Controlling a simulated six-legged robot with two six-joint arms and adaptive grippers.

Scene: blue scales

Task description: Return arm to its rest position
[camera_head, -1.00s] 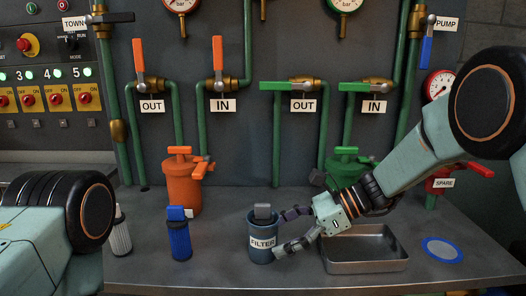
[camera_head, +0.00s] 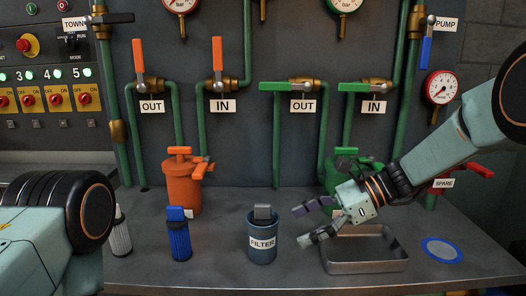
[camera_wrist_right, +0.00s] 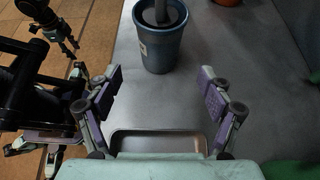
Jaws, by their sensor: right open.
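My right gripper (camera_head: 316,222) is open and empty, above the left part of the metal tray and to the right of the filter cup. Its two spread fingers also show in the right wrist view (camera_wrist_right: 162,92). The blue-grey cup labelled FILTER (camera_head: 262,243) stands upright on the bench with a grey block sticking out of its top. The cup also shows in the right wrist view (camera_wrist_right: 158,52), beyond the fingers and apart from them. My left arm enters the head view at the left. My left gripper is not visible there.
A metal tray (camera_head: 366,267) lies under my right gripper. An orange canister (camera_head: 184,190) and a green canister (camera_head: 338,178) stand at the back. A blue filter (camera_head: 179,241) and a white filter (camera_head: 120,238) stand at left. A blue ring (camera_head: 442,250) lies at right.

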